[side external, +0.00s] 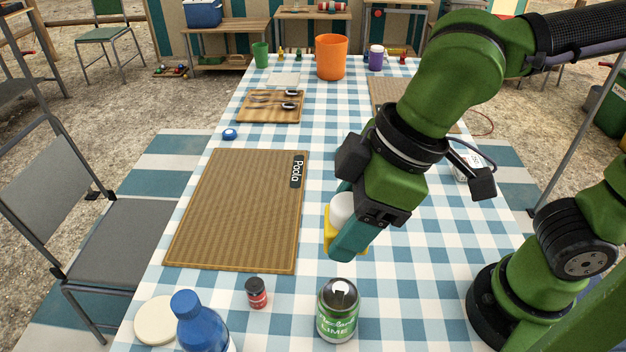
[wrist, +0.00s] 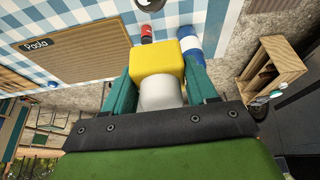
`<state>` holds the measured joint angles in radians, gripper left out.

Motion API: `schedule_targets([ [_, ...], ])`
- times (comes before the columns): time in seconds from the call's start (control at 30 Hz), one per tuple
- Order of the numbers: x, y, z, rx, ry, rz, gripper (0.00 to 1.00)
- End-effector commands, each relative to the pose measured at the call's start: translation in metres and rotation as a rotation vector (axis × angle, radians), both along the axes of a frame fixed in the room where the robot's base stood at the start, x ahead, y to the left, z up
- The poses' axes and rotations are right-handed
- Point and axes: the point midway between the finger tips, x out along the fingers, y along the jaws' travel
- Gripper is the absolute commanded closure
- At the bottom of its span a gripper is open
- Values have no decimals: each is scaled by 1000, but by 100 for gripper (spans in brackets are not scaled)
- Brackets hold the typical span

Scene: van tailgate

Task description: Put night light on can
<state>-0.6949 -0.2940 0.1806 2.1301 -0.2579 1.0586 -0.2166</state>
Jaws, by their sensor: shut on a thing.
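The night light (side external: 341,212) has a white rounded part and a yellow base. My gripper (side external: 352,240) is shut on it, and its near finger hides part of it in the side view. In the wrist view the night light (wrist: 161,80) sits between the two teal fingers of my gripper (wrist: 163,85), its yellow part at the fingertips. The green and silver lime can (side external: 338,311) stands upright on the checked table, nearer the camera than my gripper. The night light is apart from the can and above the table. In the wrist view the can is not clearly seen.
A small dark jar with a red label (side external: 257,293), a blue-capped bottle (side external: 194,322) and a round cream disc (side external: 157,320) stand left of the can. A brown "Paola" mat (side external: 235,212) lies left. An orange bucket (side external: 331,57) stands at the far end.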

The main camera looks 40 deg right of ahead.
Motion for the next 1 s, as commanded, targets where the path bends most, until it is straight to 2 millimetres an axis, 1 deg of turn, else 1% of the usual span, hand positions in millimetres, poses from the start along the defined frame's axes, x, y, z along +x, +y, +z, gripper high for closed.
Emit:
schedule_targets([
  [0.03, 2, -2, -12, -6, 5, -6, 76],
  [0.2, 2, -2, -35, -5, 5, -8, 76],
  [0.37, 2, -3, -54, -6, 5, -10, 76],
  [0.5, 2, -3, -77, -5, 6, -12, 76],
  [0.67, 3, -3, -93, -5, 5, -11, 76],
  [0.83, 3, -3, -118, -7, 6, -11, 76],
  [0.9, 3, -3, -125, -6, 4, -11, 76],
  [1.0, 3, -3, -129, -3, 3, -11, 76],
])
